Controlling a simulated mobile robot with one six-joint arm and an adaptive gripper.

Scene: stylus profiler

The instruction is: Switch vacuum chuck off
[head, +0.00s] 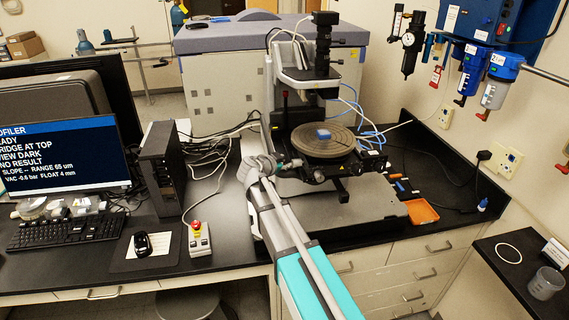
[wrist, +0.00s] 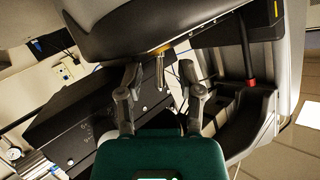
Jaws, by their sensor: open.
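The stylus profiler (head: 318,188) stands on the black bench with its round chuck (head: 322,142). A thin metal piece shows beyond the fingertips. No vacuum switch can be made out for certain.
A red-button control box (head: 200,238), a keyboard (head: 65,230) and a computer tower (head: 168,170) are at the left. An orange tray (head: 421,211) lies at the right front. Blue filters (head: 497,80) and a pressure gauge (head: 408,39) hang on the right wall. Tubes run behind the stage.

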